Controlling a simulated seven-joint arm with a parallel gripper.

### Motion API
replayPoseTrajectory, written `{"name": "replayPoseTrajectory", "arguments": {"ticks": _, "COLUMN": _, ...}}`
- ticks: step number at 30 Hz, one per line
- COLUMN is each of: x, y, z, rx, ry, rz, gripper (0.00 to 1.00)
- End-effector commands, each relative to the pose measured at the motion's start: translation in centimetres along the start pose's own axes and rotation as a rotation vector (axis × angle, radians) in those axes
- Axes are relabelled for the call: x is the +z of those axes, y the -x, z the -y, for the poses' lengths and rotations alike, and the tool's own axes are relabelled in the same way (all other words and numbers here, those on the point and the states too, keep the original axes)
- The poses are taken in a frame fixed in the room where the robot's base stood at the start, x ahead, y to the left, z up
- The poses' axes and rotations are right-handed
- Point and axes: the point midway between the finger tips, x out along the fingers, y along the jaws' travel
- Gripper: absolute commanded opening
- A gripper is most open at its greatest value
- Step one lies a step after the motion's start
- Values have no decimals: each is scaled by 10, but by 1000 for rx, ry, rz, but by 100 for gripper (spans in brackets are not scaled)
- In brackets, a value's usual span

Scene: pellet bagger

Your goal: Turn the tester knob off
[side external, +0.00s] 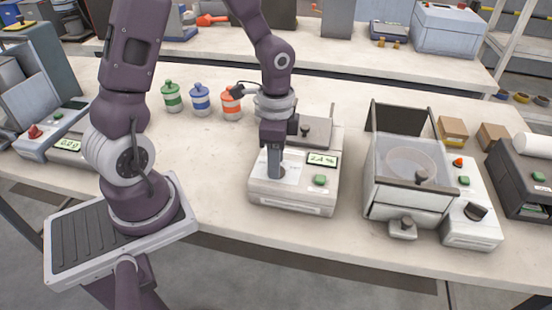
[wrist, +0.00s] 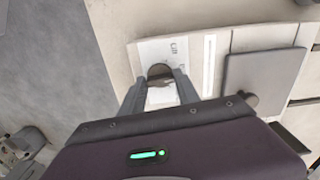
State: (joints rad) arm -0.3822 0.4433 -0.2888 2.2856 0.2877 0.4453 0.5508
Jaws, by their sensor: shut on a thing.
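The tester (side external: 293,207) is a pale box on the bench with a lit display (side external: 321,159) that seems to read 2.4%, a green button (side external: 319,180) and a grey lid (side external: 313,131). My gripper (side external: 275,173) points down onto the light panel at its left front. In the wrist view my gripper (wrist: 160,82) is shut on the dark round tester knob (wrist: 159,71), with a finger on each side. A small printed mark (wrist: 175,47) shows beside the knob. In the side view the knob is hidden by the fingers, and its pointer direction is unclear.
Green (side external: 172,97), blue (side external: 200,99) and orange (side external: 231,103) banded jars stand behind, to the left. A device with a red knob (side external: 36,131) is far left. Bench between is clear.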

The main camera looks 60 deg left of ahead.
Motion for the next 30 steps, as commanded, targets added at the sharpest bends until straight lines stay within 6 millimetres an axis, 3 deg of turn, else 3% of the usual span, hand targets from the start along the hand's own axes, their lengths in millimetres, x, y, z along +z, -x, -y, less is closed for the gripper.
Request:
{"name": "replayPoseTrajectory", "arguments": {"ticks": 18, "x": -1, "y": 1, "z": 0, "rx": -2, "ry": 575, "rz": -3, "gripper": 0}}
{"name": "replayPoseTrajectory", "arguments": {"ticks": 30, "x": -1, "y": 0, "z": 0, "rx": -2, "ry": 855, "rz": -4, "gripper": 0}}
